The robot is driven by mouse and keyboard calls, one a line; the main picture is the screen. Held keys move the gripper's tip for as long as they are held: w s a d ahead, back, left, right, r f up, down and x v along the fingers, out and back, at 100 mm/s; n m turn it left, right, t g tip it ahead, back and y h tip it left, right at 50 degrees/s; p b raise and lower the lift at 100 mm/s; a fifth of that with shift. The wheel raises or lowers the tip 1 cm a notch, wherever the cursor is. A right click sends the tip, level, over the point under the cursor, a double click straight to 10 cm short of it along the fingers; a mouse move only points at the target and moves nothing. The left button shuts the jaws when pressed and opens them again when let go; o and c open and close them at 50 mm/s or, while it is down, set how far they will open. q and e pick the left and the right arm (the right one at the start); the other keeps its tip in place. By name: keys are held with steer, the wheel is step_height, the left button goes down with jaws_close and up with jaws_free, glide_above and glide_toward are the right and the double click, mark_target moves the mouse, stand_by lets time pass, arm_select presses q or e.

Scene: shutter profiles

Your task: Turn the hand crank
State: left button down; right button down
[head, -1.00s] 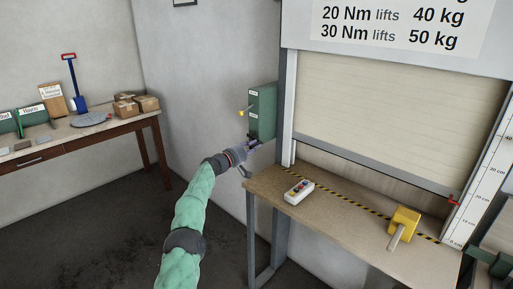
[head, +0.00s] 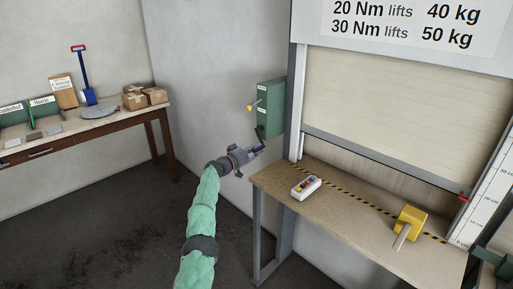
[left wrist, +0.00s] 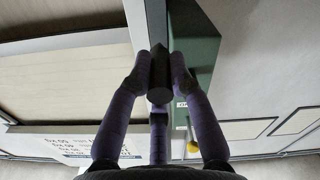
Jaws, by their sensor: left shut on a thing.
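The hand crank (head: 261,133) is a dark arm on the side of a green box (head: 272,106) fixed by the shutter's left post. It hangs down from the box. My left gripper (head: 257,150) is at its lower end. In the left wrist view, my left gripper (left wrist: 159,72) has its purple fingers shut around the dark cylindrical handle (left wrist: 159,86), with the green box (left wrist: 207,45) just behind. The pale shutter (head: 390,115) hangs above the bench, its lower edge clear of the top. My right gripper is not in view.
A bench (head: 335,215) under the shutter carries a control box (head: 306,187) and a yellow block (head: 411,217). A yellow knob (head: 252,106) sticks out from the green box near my gripper. A wooden table (head: 75,130) stands at the left; the floor between is clear.

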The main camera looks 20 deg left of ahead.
arm_select(q)
steer(key=shift+w+a+f+m, duration=0.1)
steer(key=shift+a+f+m, duration=0.1)
steer(key=shift+m, duration=0.2)
steer(key=c, duration=1.1)
jaws_free()
steer(key=shift+w, duration=0.1)
steer(key=shift+a, duration=0.1)
